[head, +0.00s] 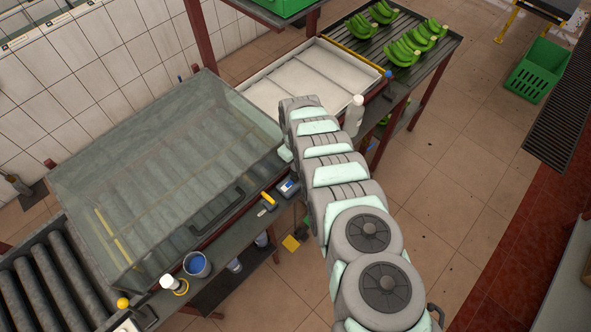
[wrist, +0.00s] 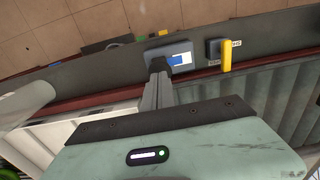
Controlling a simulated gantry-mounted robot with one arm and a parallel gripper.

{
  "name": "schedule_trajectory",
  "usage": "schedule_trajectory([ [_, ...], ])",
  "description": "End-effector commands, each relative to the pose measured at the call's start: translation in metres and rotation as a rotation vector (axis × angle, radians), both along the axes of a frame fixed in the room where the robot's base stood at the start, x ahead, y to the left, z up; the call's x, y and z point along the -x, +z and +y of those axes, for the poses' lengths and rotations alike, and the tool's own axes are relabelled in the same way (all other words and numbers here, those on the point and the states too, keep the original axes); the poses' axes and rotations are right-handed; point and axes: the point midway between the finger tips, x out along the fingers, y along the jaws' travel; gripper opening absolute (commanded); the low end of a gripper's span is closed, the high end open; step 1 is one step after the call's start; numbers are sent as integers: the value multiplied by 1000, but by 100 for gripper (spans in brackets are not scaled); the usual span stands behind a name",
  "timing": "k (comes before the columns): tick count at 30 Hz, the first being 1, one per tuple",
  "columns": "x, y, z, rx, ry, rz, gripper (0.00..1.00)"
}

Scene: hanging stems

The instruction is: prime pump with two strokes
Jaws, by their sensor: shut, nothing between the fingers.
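A yellow lever handle (wrist: 226,54) stands on a small dark labelled block (wrist: 214,52) at the upper right of the wrist view. The yellow handle also shows in the head view (head: 268,200), on the dark ledge in front of the covered tank. Beside it is a grey box with a blue-and-white screen (wrist: 180,59), also in the head view (head: 288,187). My gripper (wrist: 158,66) is shut and empty, its fingertips overlapping the left side of the screen box in the picture. I cannot tell whether they touch it. The handle is to their right, apart from them. My arm hides the gripper in the head view.
A clear-lidded tank (head: 160,170) lies left of my arm. A white bottle (head: 353,115) stands by the white basin (head: 318,82). A cup with blue contents (head: 197,265) and a white-capped container (head: 168,283) are on the ledge. Rollers (head: 50,275) are lower left.

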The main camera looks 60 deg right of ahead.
Motion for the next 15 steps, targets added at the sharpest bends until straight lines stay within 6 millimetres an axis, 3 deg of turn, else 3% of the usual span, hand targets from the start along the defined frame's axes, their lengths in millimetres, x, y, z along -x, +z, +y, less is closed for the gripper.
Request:
schedule_trajectory([
  [7, 0, 8, 0, 1, 0, 0, 0],
  [15, -1, 36, -1, 3, 0, -1, 0],
])
